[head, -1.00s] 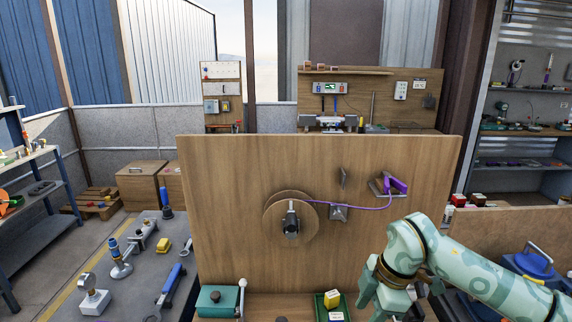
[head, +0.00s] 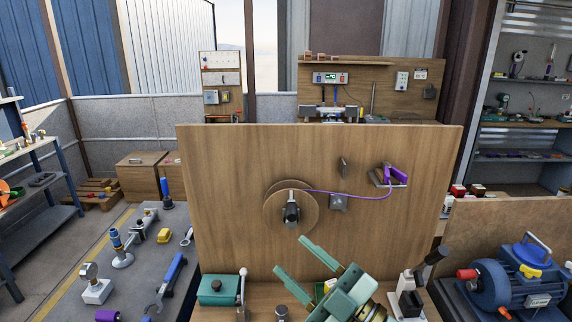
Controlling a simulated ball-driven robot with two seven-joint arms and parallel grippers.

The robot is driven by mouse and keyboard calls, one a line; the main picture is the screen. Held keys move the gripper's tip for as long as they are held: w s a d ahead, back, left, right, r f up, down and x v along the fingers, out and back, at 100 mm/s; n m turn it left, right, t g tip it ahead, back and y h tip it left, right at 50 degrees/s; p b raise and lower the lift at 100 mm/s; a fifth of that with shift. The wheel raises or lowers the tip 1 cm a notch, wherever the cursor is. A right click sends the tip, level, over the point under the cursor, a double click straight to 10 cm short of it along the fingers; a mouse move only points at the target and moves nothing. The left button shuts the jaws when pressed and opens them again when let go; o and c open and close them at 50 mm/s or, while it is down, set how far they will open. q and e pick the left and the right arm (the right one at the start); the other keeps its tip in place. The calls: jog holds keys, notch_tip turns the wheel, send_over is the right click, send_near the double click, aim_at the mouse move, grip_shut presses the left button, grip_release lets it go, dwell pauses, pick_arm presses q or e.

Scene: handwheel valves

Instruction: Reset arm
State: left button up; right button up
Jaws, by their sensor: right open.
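My right gripper (head: 291,256) is at the bottom middle of the head view, a pale green pair of long parallel fingers pointing up and left. Its fingers are apart, with nothing between them. It is in front of the lower part of the upright wooden panel (head: 225,165), below the round wooden disc (head: 272,213) with its dark grey central fitting (head: 291,208). My left gripper is not in view.
A purple cable (head: 350,196) runs from the disc to a purple bracket (head: 396,175). A green box (head: 218,290) and a black-handled lever (head: 411,293) flank the gripper. A blue motor (head: 506,284) stands right. Tools lie on the left grey table (head: 140,285).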

jog(key=d+f+m+t+h, duration=0.2)
jog(key=d+f+m+h, duration=0.3)
jog(key=d+m+h, duration=0.3)
jog(key=d+f+m+t+h, duration=0.2)
jog(key=d+f+m+h, duration=0.3)
jog(key=d+h, duration=0.55)
jog(key=s+d+f+g+h, duration=0.3)
jog(key=s+d+f+g, duration=0.3)
jog(key=s+f, duration=0.3)
jog(key=s+d+f+g, duration=0.3)
jog(key=s+f+g, duration=0.2)
jog(key=s, duration=0.4)
jog(key=s+a+f+g+y+p, duration=0.1)
jog(key=s+a+f, duration=0.15)
jog(key=f, duration=0.75)
jog(key=s+a+f+g+y+p, duration=0.1)
jog(key=s+f+g, duration=0.15)
jog(key=f, duration=0.75)
jog(key=s+a+f+g+y+p, duration=0.15)
jog(key=s+f, duration=0.25)
jog(key=f, duration=0.6)
jog(key=s+f+m, duration=0.2)
jog(key=s+f, duration=0.5)
jog(key=s, duration=0.5)
jog(key=shift+s+f+g, duration=0.15)
jog(key=shift+s+g, duration=0.05)
jog(key=shift+g, duration=0.1)
